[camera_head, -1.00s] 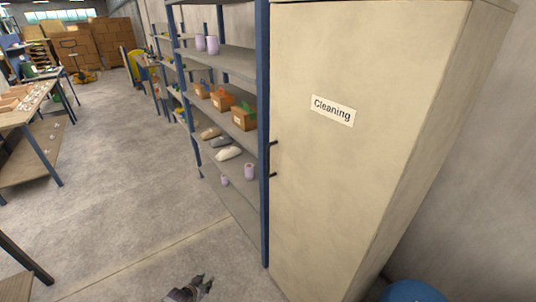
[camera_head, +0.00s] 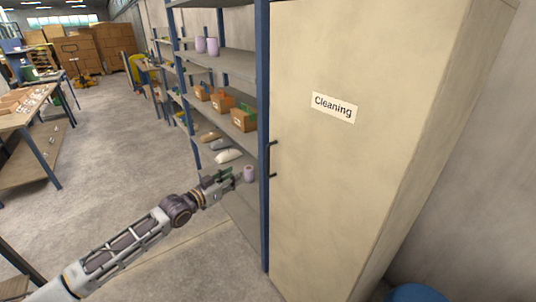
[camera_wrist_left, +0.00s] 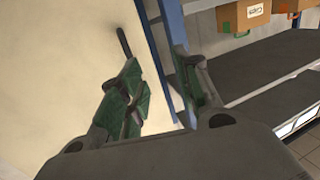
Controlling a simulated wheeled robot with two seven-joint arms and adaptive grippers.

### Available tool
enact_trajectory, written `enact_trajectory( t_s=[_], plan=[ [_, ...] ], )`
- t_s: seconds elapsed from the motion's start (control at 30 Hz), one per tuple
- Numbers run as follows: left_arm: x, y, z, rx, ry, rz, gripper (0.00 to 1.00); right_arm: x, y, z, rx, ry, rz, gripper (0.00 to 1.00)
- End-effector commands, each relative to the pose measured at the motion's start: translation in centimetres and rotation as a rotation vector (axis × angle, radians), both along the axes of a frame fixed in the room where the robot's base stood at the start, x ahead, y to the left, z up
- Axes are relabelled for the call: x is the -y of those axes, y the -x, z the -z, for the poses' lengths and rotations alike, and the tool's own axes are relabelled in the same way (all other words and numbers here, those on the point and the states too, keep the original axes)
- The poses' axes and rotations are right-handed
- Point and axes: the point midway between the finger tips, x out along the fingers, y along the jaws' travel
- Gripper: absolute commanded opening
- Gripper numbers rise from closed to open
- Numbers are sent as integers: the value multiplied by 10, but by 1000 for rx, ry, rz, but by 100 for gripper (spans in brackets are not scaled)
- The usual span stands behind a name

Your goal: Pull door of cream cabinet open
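The cream cabinet (camera_head: 370,60) stands at the right with a "Cleaning" label (camera_head: 333,108) on its door, which looks closed. A dark upright handle (camera_head: 271,160) is at the door's left edge; it also shows in the left wrist view (camera_wrist_left: 124,42). My left gripper (camera_head: 232,178) is left of the handle and slightly below it, in front of the shelves and apart from the handle. In the left wrist view its green-padded fingers (camera_wrist_left: 157,64) are spread with nothing between them; the handle lies beyond the left finger. My right gripper is not in view.
A blue-framed shelf rack (camera_head: 264,90) stands directly left of the cabinet, holding boxes and cups. A blue round object (camera_head: 416,292) is low at the cabinet's right. A table (camera_head: 30,112) stands at far left. Open floor (camera_head: 110,160) lies between.

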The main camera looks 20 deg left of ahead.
Motion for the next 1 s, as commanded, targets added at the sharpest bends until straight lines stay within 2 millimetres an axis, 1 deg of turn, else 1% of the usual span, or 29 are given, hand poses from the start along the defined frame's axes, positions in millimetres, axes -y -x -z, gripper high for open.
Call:
enact_trajectory(
  t_s=[0.03, 0.1, 0.2, 0.3, 0.4, 0.77, 1.0],
  plan=[
    [11, 4, -17, 21, 4, 28, 33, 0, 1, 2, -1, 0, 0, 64],
    [24, 10, -36, 42, 11, 58, 33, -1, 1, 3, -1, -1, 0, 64],
    [36, 16, -53, 60, 20, 88, 33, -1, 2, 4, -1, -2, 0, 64],
    [42, 19, -61, 70, 23, 103, 33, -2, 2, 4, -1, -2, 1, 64],
    [44, 20, -63, 71, 25, 108, 33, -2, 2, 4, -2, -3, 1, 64],
    [44, 19, -63, 71, 25, 106, 33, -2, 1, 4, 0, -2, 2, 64],
    [45, 14, -63, 71, 26, 105, 33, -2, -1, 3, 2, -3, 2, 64]
  ],
)
